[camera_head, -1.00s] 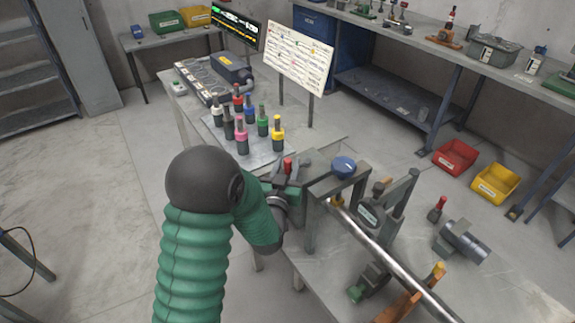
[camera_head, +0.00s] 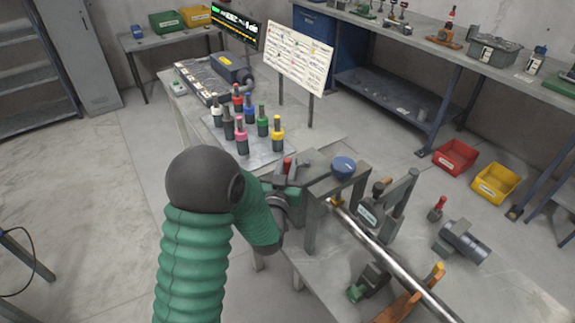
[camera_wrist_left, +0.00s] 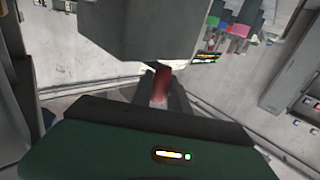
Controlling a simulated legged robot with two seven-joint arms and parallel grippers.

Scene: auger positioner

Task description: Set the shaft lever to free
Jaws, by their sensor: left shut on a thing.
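My left gripper (camera_head: 287,176) is at the left end of the grey bench frame, next to the blue round knob (camera_head: 343,166). It is shut on a small red-handled lever (camera_head: 288,164), whose tip shows above the jaws. The left wrist view shows the red handle (camera_wrist_left: 161,82) upright between the dark fingers. The lever's base is hidden, and I see no label that tells whether this is the shaft lever. A shiny metal shaft (camera_head: 395,261) runs from the frame toward the lower right. My right gripper does not show.
Several colour-banded tools (camera_head: 242,138) stand on a plate behind the gripper. A printed board (camera_head: 298,62) stands beyond them. A dark upright clamp (camera_head: 371,212), a red-topped piece (camera_head: 437,208) and a grey cylinder (camera_head: 462,239) are on the right. Red (camera_head: 456,157) and yellow bins (camera_head: 496,183) lie farther right.

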